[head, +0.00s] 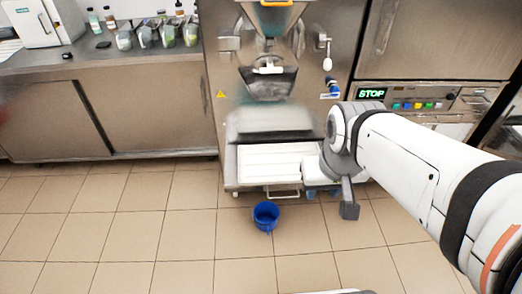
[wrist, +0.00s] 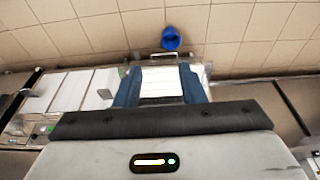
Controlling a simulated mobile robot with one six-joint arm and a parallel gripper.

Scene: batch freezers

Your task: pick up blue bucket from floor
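The blue bucket (head: 266,216) stands upright on the tiled floor, just in front of the freezer's base, its open top facing up. In the wrist view the blue bucket (wrist: 171,38) is near the top, beyond the fingertips. My gripper (head: 323,193) is to the right of the bucket in the head view, apart from it and partly hidden by my wrist. In the wrist view my gripper (wrist: 160,70) shows two blue fingers spread apart with nothing held between them.
The steel batch freezer (head: 280,130) rises behind the bucket, with a white panel (head: 270,162) and a metal handle (head: 283,194) low at its front. A steel counter (head: 150,62) with jugs and bottles stands left. The floor tiles (head: 190,245) around the bucket's front and left are clear.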

